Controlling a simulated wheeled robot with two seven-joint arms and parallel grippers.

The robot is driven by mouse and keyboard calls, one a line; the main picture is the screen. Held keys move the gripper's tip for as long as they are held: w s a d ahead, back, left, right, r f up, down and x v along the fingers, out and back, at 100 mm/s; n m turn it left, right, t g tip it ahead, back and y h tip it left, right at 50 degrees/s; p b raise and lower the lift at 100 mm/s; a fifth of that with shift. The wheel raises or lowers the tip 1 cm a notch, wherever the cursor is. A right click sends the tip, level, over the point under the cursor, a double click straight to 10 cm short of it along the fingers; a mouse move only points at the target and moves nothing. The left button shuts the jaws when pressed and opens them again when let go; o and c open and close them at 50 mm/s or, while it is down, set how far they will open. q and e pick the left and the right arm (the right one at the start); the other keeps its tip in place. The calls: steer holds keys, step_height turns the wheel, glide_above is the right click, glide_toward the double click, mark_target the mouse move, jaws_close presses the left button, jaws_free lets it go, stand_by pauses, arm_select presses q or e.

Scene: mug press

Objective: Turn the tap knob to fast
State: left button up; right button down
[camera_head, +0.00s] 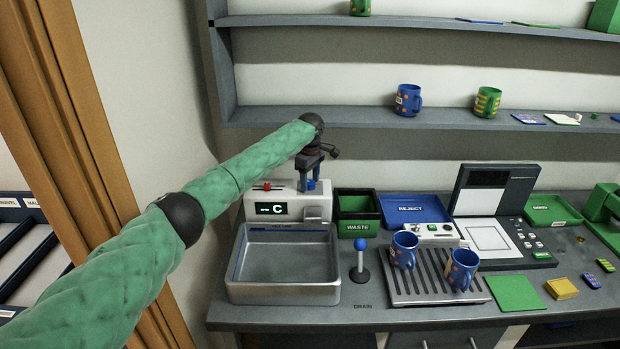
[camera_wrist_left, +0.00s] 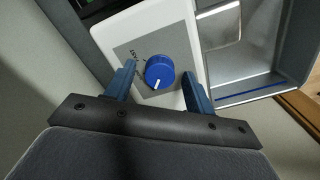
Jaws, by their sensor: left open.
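The tap knob (camera_wrist_left: 160,73) is a blue round dial with a white pointer line, on the tap unit. My left gripper (camera_wrist_left: 160,84) is open, with one blue finger on each side of the knob and gaps visible to both. In the head view the left gripper (camera_head: 308,184) is above the white tap unit (camera_head: 288,207), whose display reads "C". My right gripper is not in view.
A metal sink (camera_head: 284,268) stands in front of the tap unit. A drip tray (camera_head: 423,297) holds two blue mugs. A shelf (camera_head: 350,118) runs above.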

arm_select(q)
steer(key=shift+w+f, duration=0.1)
steer(key=c, duration=1)
